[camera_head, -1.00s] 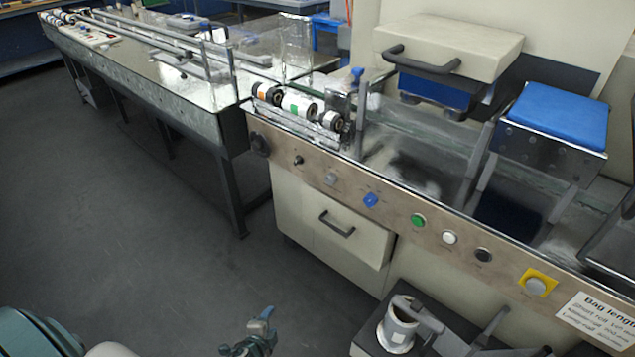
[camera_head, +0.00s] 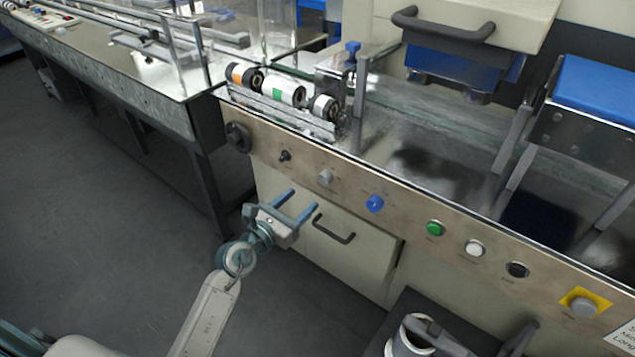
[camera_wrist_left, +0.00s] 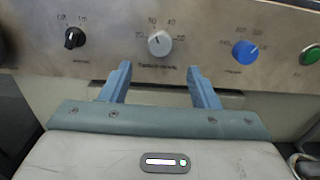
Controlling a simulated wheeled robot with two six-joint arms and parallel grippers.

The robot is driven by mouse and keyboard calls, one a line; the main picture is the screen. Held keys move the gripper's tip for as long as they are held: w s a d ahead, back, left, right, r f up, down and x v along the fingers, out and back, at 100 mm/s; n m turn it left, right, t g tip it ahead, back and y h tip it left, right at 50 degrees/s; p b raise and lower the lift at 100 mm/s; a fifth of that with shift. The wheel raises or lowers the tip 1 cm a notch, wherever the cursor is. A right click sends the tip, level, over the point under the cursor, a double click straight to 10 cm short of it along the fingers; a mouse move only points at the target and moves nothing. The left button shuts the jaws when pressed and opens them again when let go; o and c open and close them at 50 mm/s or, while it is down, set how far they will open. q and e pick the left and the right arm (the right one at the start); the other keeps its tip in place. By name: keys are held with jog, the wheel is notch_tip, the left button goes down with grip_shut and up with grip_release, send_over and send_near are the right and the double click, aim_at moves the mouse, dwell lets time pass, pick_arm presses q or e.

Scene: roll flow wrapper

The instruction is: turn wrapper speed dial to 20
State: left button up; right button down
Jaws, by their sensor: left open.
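The wrapper speed dial (camera_head: 325,178) is a round grey knob on the metal front panel of the machine, between a small black switch knob and a blue knob. In the left wrist view the dial (camera_wrist_left: 159,43) is centred above the fingers, with small numbers around it and a printed label below, too blurred to read surely. Its pointer mark looks roughly upward. My left gripper (camera_head: 306,197) is open and empty, below the dial and in front of the cabinet. In the left wrist view its blue fingers (camera_wrist_left: 159,70) are spread toward the panel, apart from the dial.
The black selector knob (camera_wrist_left: 75,38) and blue knob (camera_wrist_left: 244,51) flank the dial. Green (camera_head: 435,228), white (camera_head: 474,247) and black (camera_head: 517,269) buttons continue right. A drawer handle (camera_head: 333,229) lies right of my left gripper. Floor at left is clear.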

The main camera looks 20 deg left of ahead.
aim_at(322, 181)
pick_arm(q)
jog(key=x, duration=0.8)
jog(key=shift+w+d+f, duration=0.15)
jog(key=shift+w, duration=0.2)
jog(key=c, duration=1)
